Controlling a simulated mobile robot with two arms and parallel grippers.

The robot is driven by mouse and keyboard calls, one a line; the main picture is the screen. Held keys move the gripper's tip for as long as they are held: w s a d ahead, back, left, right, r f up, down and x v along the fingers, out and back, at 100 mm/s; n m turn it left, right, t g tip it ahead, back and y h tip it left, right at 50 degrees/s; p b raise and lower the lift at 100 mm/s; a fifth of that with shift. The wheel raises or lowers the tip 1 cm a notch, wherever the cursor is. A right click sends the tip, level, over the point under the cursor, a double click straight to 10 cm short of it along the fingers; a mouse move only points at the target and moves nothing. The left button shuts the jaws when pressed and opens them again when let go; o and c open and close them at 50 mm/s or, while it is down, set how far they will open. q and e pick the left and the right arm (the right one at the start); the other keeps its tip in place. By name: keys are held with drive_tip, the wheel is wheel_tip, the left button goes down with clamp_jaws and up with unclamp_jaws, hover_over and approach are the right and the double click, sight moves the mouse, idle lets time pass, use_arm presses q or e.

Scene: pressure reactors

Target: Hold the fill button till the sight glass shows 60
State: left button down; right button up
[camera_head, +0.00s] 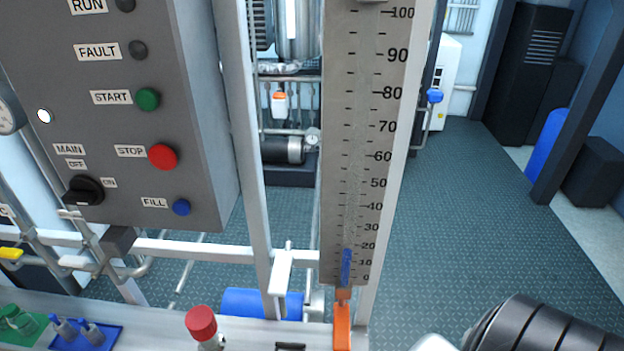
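The blue fill button (181,207) sits at the lower right of the grey control panel (200,110), beside its FILL label. Nothing touches it. The sight glass scale (345,140) stands upright right of the panel, marked 0 to 100. Its blue column (347,267) reaches up to about the 20 mark, well below 60. Neither gripper shows in the head view. A black ribbed part at the lower right looks like my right arm; its fingers are out of the picture.
The panel also has a green START button (148,99), a red STOP button (163,156) and a black MAIN switch (84,190), apparently turned toward ON. A red-capped part (201,323) and a blue tray (85,335) are at the bottom. Open floor lies right.

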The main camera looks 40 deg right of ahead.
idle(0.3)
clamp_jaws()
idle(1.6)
